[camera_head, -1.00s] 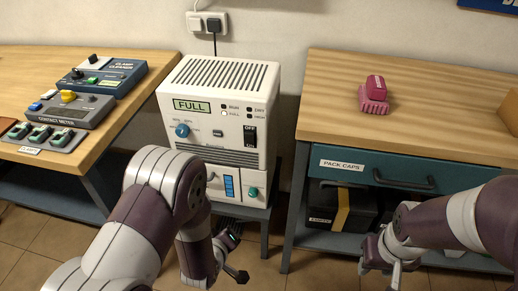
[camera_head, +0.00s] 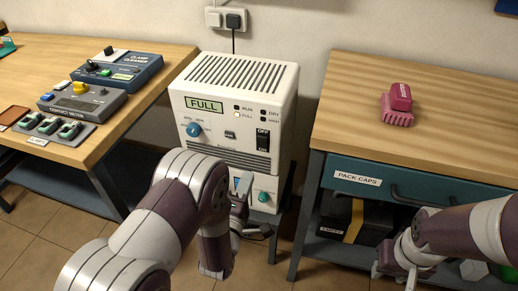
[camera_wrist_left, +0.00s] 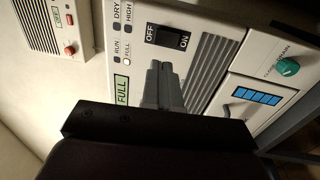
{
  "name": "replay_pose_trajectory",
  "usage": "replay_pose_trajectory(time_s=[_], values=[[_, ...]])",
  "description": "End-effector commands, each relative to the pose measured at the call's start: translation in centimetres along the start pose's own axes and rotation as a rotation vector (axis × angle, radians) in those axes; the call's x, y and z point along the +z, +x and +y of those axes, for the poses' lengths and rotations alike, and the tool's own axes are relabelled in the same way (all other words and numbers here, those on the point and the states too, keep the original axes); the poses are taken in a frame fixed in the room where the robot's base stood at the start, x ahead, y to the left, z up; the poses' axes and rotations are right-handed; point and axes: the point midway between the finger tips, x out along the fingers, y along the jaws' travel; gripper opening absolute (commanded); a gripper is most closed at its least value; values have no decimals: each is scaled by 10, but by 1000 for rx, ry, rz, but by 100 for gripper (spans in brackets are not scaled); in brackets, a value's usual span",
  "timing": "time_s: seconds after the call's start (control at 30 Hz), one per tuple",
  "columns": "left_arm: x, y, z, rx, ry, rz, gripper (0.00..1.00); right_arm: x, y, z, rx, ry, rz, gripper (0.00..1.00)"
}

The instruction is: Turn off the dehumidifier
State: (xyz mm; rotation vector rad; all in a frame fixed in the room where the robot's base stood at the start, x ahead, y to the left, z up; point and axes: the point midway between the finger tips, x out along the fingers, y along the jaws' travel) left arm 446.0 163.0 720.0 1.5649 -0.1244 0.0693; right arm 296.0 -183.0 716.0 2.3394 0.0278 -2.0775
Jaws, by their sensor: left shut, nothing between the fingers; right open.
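The white dehumidifier (camera_head: 240,85) stands between the two benches. Its display reads FULL and the FULL lamp is lit. Its black rocker switch (camera_head: 263,140), marked OFF and ON, is on the right of the front panel; the switch also shows in the left wrist view (camera_wrist_left: 170,38). I cannot tell which side is pressed. My left gripper (camera_head: 243,184) is shut and empty, low before the front panel. In the left wrist view its fingertips (camera_wrist_left: 160,72) appear just short of the switch; contact is not evident. My right gripper (camera_head: 385,262) is open, before the right bench.
A blue dial (camera_head: 194,130) sits left of the switch and a green drain knob (camera_head: 263,197) below it. The left bench carries a clamp charger (camera_head: 118,70) and a contact meter (camera_head: 82,100). A pink object (camera_head: 398,105) lies on the right bench (camera_head: 350,100).

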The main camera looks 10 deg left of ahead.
Motion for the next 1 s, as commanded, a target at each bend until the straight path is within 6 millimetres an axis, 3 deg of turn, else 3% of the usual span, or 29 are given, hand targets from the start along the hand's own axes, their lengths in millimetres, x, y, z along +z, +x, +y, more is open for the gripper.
replay_pose_trajectory(time_s=[0.3, 0.5, 0.7, 1.0], values=[[-1, 69, -2, 2, 2, 2, 0, 2, 13, 0, 0, 0, 0, 43], [0, 100, -2, 0, 2, 1, 0, 2, 19, 0, 0, 0, 0, 43], [0, 113, -1, -1, 2, 1, 0, 2, 21, 0, 0, 0, 0, 43], [0, 114, 0, -1, 2, 1, 0, 2, 20, 0, 0, 0, 0, 43]])
